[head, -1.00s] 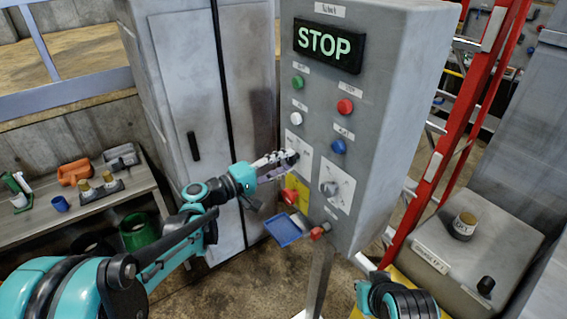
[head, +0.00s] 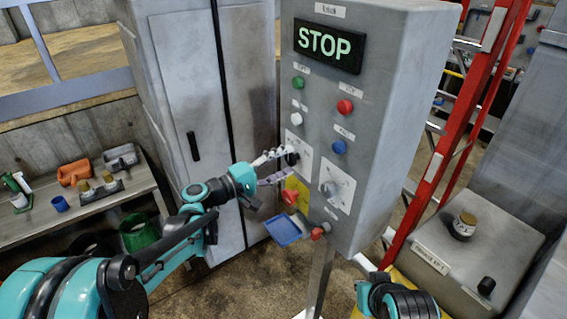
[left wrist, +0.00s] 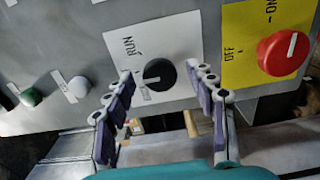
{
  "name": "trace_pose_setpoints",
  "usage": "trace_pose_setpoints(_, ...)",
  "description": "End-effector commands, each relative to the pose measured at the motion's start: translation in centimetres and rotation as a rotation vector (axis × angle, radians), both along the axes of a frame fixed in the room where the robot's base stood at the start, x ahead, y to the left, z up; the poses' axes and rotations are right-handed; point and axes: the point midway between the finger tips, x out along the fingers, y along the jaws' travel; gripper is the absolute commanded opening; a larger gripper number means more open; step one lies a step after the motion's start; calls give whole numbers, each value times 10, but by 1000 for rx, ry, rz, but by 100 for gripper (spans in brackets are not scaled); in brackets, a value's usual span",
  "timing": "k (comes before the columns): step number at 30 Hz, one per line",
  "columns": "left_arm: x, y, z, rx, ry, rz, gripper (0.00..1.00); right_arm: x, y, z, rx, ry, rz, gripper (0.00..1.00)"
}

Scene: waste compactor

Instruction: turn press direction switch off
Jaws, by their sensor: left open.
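A black rotary knob (head: 292,158) sits on a white plate on the grey control panel (head: 395,120). In the left wrist view, the knob (left wrist: 158,74) has a white mark pointing left, and its plate reads RUN. Other lettering on this plate is unclear. My left gripper (head: 287,163) is open in front of the panel. In the left wrist view, its fingers (left wrist: 159,69) stand apart on either side of the knob; contact is not clear. Which switch is the press direction switch is not readable.
A second knob (head: 328,190) is to the right. A red OFF/ON knob (left wrist: 284,53) is on a yellow plate. A blue tray (head: 283,231) hangs below. Several push buttons and a lit STOP display (head: 329,46) are above. A red ladder (head: 470,110) stands right.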

Motion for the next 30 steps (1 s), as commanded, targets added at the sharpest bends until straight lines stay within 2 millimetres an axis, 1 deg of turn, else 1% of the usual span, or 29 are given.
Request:
trace_pose_setpoints(2, -1, 2, 0, 0, 0, 1, 56, 0, 0, 0, 0, 0, 0, 0)
trace_pose_setpoints(5, -7, 11, 0, 0, 0, 2, 56, 0, 0, 0, 0, 0, 0, 0)
trace_pose_setpoints(8, -17, 26, 0, 0, 0, 4, 56, 0, 0, 0, 0, 0, 0, 0)
trace_pose_setpoints(15, -48, 69, 0, 0, 0, 5, 56, 0, 0, 0, 0, 0, 0, 0)
trace_pose_setpoints(18, -59, 83, 0, 0, 0, 4, 56, 0, 0, 0, 0, 0, 0, 0)
trace_pose_setpoints(21, -66, 92, 0, 0, 0, 3, 56, 0, 0, 0, 0, 0, 0, 0)
trace_pose_setpoints(24, -69, 96, 0, 0, 0, 1, 56, 0, 0, 0, 0, 0, 0, 0)
trace_pose_setpoints(30, -71, 98, 0, 0, 0, 0, 56, 0, 0, 0, 0, 0, 0, 0)
